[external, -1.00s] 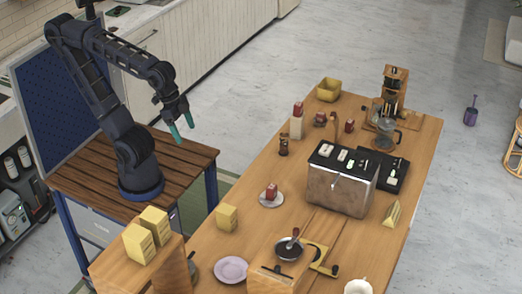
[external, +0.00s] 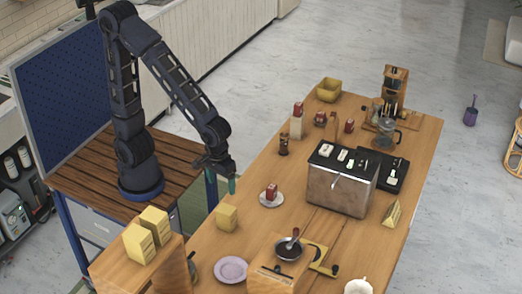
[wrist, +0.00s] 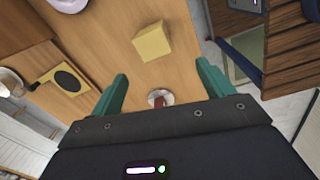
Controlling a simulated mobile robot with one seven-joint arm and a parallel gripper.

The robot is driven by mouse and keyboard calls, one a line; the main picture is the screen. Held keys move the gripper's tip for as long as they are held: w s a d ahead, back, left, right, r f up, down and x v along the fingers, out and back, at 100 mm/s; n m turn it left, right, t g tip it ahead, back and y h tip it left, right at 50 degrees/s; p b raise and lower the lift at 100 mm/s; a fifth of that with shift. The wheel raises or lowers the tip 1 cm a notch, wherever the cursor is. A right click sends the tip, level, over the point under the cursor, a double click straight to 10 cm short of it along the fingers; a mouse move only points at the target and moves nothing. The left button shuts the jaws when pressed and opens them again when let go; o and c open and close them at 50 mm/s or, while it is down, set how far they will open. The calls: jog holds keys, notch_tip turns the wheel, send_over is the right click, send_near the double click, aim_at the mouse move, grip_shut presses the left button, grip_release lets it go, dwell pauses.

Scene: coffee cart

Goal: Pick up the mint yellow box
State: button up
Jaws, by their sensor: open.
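A pale yellow box (external: 227,218) stands alone on the wooden table near its left edge. It also shows in the wrist view (wrist: 152,42), beyond my fingertips and apart from them. Two similar yellow boxes (external: 139,243) (external: 154,225) stand side by side on a wooden block at the front left. I cannot tell from labels which is the mint one. My gripper (external: 229,185) is above the table's left edge, a little behind the lone box. In the wrist view, its teal fingers (wrist: 162,72) are apart with nothing held between them.
A saucer with a small red box (external: 271,192) is right of my gripper. A lilac plate (external: 230,270) lies in front of the lone box. A metal machine (external: 340,185) stands mid-table. A yellow bin (external: 329,90) is at the back. Bare table surrounds the lone box.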

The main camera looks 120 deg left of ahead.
aim_at(226, 209)
jog(key=f, duration=0.1)
jog(key=w+f+n, duration=0.1)
jog(key=w+d+f+n, duration=0.1)
jog(key=shift+f+g, duration=0.3)
jog(key=shift+f, duration=0.05)
jog(key=shift+s+f, duration=0.1)
jog(key=shift+f, duration=5.25)
jog(key=shift+c, duration=0.2)
jog(key=c, duration=1)
